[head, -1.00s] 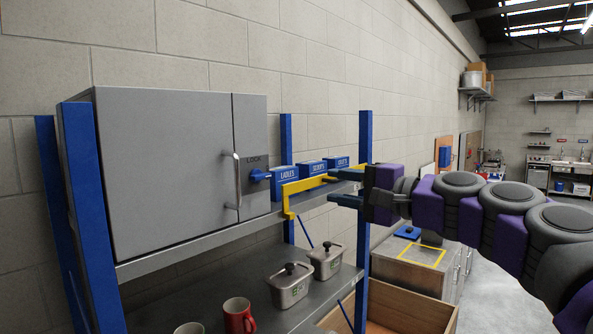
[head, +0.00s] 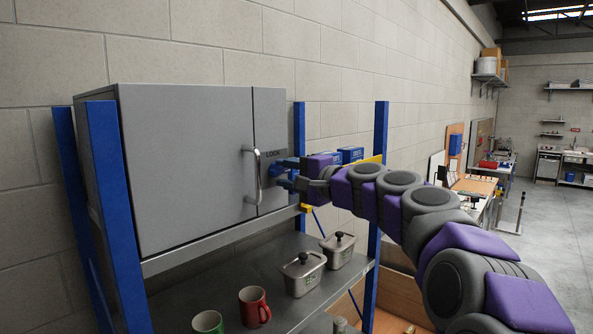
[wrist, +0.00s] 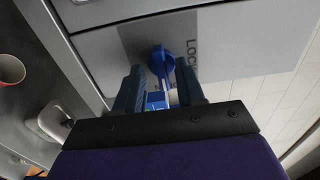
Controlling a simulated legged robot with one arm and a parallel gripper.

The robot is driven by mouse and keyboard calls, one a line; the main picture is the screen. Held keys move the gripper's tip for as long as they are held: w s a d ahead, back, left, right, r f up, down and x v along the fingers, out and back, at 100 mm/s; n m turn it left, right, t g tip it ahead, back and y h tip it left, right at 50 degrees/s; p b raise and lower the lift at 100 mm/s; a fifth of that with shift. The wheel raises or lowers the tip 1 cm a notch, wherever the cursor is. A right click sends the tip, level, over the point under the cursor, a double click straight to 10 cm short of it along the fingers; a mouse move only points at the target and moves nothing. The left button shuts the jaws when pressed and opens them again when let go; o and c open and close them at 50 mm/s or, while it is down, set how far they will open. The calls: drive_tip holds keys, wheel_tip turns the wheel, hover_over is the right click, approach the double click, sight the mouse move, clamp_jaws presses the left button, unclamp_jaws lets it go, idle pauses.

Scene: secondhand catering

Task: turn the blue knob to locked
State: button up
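The blue knob (wrist: 161,60) sits on a dark plate marked LOCK (wrist: 191,55) on the grey cabinet (head: 190,160). In the wrist view my gripper (wrist: 159,68) is open, with one blue finger on each side of the knob and a small gap showing. In the head view my gripper (head: 284,174) is at the cabinet front, right of the door handle, and partly covers the knob (head: 277,170). I cannot tell whether the fingers touch the knob or which setting it is at.
The metal door handle (head: 257,176) stands out just left of my gripper. Blue bins (head: 351,155) sit behind my arm. Lidded steel containers (head: 304,274), a red mug (head: 254,307) and a green mug (head: 208,322) stand on the lower shelf (head: 283,248). A blue post (head: 381,130) rises beside my arm.

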drive_tip(key=shift+s+a, duration=0.3)
drive_tip(key=shift+a, duration=0.5)
drive_tip(key=shift+w+f, duration=0.1)
drive_tip(key=shift+w, duration=0.15)
drive_tip(key=shift+c, duration=0.4)
drive_tip(key=shift+d, duration=0.45)
drive_tip(key=c, duration=0.3)
drive_tip(key=shift+d, duration=0.2)
clamp_jaws()
